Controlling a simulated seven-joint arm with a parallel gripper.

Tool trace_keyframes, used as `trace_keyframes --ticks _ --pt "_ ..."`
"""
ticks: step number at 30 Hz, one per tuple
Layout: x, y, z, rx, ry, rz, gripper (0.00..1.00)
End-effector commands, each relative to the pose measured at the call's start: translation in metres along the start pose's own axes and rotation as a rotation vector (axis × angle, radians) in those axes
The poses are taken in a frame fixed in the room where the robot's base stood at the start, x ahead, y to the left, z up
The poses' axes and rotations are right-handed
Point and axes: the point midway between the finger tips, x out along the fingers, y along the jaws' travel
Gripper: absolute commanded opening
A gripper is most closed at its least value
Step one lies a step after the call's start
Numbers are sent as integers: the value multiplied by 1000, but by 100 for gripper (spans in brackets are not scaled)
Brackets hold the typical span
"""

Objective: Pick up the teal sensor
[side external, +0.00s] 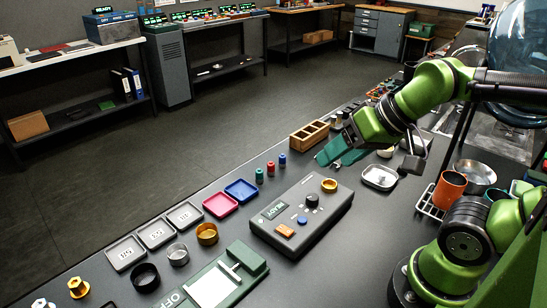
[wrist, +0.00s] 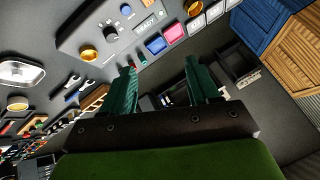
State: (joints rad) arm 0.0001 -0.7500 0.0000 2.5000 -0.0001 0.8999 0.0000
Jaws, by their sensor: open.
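The teal sensor (side external: 259,176) is a small upright cylinder on the dark bench in the side external view. It stands at the near-left end of a short row with a red one (side external: 271,168) and a blue one (side external: 282,160). My gripper (side external: 332,158) is above the bench, to the right of the row and apart from it. In the wrist view its two teal fingers (wrist: 160,66) are spread with nothing between them. Small coloured parts show by the left fingertip there, too small to tell apart surely.

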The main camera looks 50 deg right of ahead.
Motion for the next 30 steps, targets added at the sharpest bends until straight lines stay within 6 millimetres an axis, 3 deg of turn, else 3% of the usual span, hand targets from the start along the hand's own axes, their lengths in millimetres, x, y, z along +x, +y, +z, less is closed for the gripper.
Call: trace_keyframes --ticks 13,18,26,30 --pt "0 0 0 0 0 0 60" --pt "0 0 0 0 0 0 39" --pt "1 0 0 1 -3 2 39" --pt "15 5 1 18 -62 29 39"
